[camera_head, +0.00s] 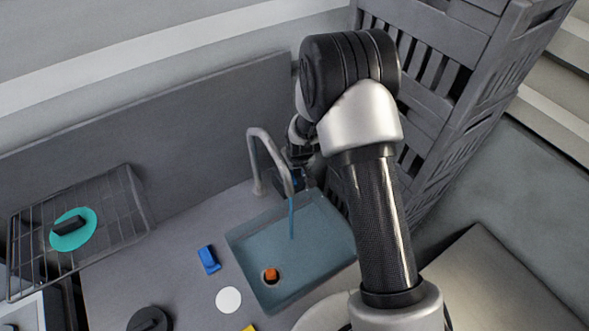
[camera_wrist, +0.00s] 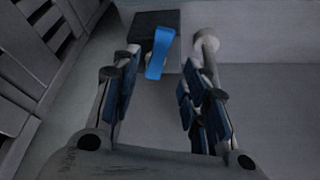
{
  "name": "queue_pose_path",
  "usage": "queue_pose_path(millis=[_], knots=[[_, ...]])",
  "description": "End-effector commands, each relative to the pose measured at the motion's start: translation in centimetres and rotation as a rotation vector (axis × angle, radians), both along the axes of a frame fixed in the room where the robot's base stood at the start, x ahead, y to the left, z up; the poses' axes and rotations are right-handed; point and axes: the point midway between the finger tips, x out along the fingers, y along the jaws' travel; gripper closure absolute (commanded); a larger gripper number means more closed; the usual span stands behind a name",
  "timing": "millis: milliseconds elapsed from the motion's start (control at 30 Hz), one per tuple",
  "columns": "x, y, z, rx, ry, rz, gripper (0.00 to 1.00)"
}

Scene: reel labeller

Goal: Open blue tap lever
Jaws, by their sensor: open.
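The blue tap lever (camera_wrist: 160,54) sits on a dark square block (camera_wrist: 150,32) in the wrist view, tilted slightly. My gripper (camera_wrist: 163,80) is open, its two fingers apart on either side of the lever's lower end in the picture. I see no contact, and the depth between them is hard to tell. In the head view the grey curved tap (camera_head: 262,150) stands behind the basin. My gripper (camera_head: 302,172) is beside it on the right, mostly hidden by my arm. A thin blue stream (camera_head: 291,217) runs from the spout towards the basin.
The sink basin (camera_head: 245,252) holds a small orange piece (camera_head: 271,274). A blue object (camera_head: 208,260) and a white disc (camera_head: 229,300) lie on the counter. A wire rack (camera_head: 140,205) with a teal disc (camera_head: 88,232) is left. Stacked grey crates (camera_head: 455,110) stand close right of my arm.

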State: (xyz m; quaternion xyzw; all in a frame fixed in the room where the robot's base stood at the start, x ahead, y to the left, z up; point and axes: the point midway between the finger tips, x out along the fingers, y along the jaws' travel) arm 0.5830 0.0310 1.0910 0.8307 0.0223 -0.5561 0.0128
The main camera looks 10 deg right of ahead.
Motion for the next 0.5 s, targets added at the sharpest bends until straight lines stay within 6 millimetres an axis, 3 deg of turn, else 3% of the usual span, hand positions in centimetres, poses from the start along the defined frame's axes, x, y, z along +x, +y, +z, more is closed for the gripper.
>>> queue_pose_path(millis=[167, 333, 500], knots=[[1.4, -2.1, -1.0, 0.075, 0.059, -0.211, 0.73], [3.0, -5.7, -1.6, 0.229, 0.195, -0.657, 0.85], [3.6, -8.8, -0.6, 0.371, 0.345, -1.100, 0.96]])
